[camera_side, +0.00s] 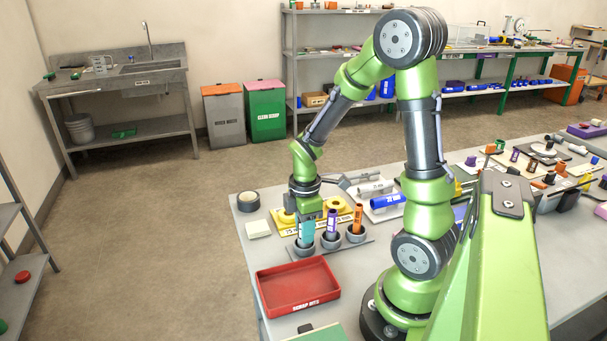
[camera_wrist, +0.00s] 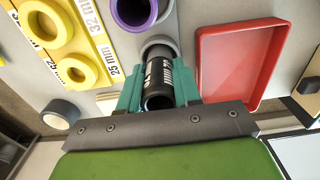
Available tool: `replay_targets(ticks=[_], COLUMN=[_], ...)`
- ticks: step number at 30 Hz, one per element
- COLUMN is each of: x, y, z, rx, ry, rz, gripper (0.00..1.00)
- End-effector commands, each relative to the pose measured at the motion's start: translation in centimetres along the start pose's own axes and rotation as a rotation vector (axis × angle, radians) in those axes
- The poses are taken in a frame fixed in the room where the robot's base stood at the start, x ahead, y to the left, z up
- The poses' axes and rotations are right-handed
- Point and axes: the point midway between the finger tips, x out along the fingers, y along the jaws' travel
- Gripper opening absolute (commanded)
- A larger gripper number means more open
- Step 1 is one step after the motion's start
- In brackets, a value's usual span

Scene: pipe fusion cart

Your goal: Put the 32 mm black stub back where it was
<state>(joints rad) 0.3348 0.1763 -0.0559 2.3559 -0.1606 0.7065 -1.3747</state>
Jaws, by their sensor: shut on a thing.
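The 32 mm black stub (camera_wrist: 159,75) with white lettering is between the teal fingers of my gripper (camera_wrist: 158,92) in the wrist view, and my gripper is shut on it. Its open end faces the camera. Its far end meets a grey cup (camera_wrist: 160,42); I cannot tell whether it is seated inside or just above. In the side view my gripper (camera_side: 306,232) points down over the leftmost grey cup (camera_side: 304,247), and its fingers hide the stub. A purple stub (camera_side: 332,220) stands in the middle cup and an orange stub (camera_side: 358,215) in the right cup.
A red scrap tray (camera_side: 298,287) lies in front of the cups. Yellow ring holders (camera_side: 285,220) marked 32 mm and 25 mm lie behind them. A tape roll (camera_side: 248,201) and a pale pad (camera_side: 258,229) are at left. A blue pipe (camera_side: 386,201) lies to the right.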

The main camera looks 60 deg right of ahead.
Motion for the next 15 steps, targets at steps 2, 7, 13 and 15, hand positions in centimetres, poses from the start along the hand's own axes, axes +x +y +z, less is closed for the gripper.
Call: replay_targets(ticks=[2,7,13,15], x=[0.01,0.3,0.28,0.27], y=[0.01,0.01,0.01,0.01], z=[0.0,0.0,0.0,0.0], rx=[0.0,0.0,0.0,0.0], ry=[0.0,0.0,0.0,0.0], rz=[0.0,0.0,0.0,0.0], gripper=[0.0,0.4,0.58,0.58])
